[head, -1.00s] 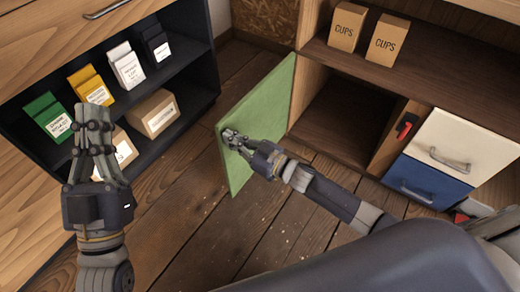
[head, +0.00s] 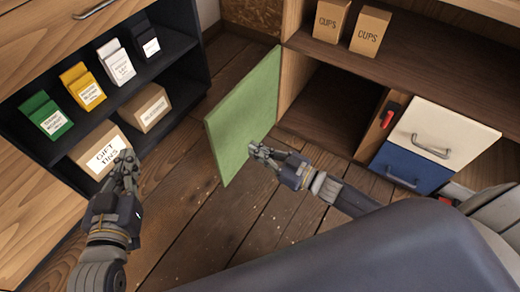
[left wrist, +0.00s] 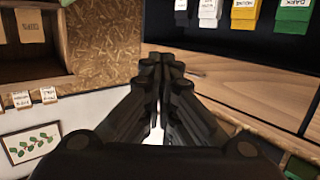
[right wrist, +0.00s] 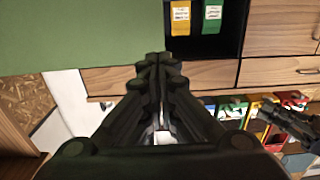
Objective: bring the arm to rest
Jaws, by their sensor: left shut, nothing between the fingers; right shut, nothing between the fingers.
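My left gripper (head: 124,172) is shut and empty, in front of the dark shelf near the gift tins box. Its closed fingers also show in the left wrist view (left wrist: 160,75). My right gripper (head: 262,152) is shut and empty, in front of the open green door (head: 245,115) and apart from it as far as I can tell. Its closed fingers show in the right wrist view (right wrist: 158,75), with the green door at upper left there.
The dark shelf (head: 180,75) at left holds coffee bags and boxes, among them the gift tins box (head: 100,152). The green door stands open from the cabinet at right. Wooden floor (head: 190,215) is clear between.

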